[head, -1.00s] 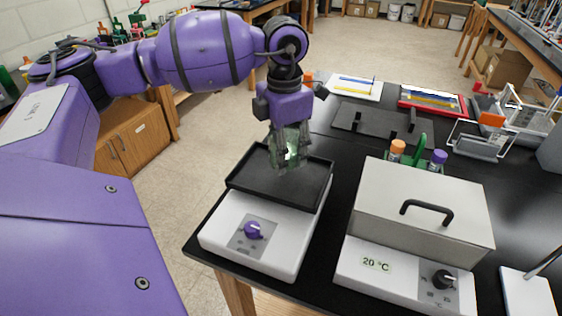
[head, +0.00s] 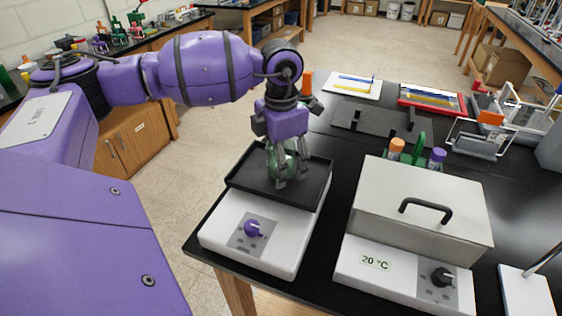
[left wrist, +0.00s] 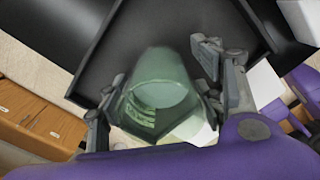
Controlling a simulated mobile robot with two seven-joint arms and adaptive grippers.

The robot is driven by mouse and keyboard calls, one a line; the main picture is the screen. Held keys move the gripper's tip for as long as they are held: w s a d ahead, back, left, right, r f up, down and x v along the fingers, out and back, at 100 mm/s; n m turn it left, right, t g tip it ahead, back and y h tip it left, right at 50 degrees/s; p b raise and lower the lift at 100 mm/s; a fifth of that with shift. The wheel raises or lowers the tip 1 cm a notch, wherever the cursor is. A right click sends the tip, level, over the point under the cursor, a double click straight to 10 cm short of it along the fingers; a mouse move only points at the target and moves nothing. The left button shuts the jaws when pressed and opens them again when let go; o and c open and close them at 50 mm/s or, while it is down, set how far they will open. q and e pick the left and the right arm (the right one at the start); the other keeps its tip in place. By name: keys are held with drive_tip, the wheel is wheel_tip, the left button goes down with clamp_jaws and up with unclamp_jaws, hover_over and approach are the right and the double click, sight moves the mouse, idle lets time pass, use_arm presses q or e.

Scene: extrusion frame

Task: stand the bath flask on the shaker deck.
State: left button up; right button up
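The bath flask, a translucent green glass vessel (head: 283,163), is upright at the black tray-like shaker deck (head: 316,182) and appears to rest on it. The deck tops a white shaker with a purple knob. My left gripper (head: 292,180) is above the deck, pointing down, with its fingers around the flask. In the left wrist view the flask (left wrist: 160,88) sits between the spread fingers (left wrist: 162,66), with a narrow gap at the right finger; the gripper looks open. The flask's contact with the deck is partly hidden. My right gripper is not in view.
A lidded white bath (head: 425,200) showing 20 °C stands right of the shaker. Orange- and purple-capped tubes (head: 437,159) stand in a green rack behind it. A dark flat plate (head: 375,120) lies farther back. The table's left edge is close to the shaker.

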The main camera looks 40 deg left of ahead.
use_arm(q)
wheel_tip(320, 180, up, 12)
drive_tip(key=shift+r, duration=0.2)
idle(0.4)
drive_tip(key=shift+a, duration=0.1)
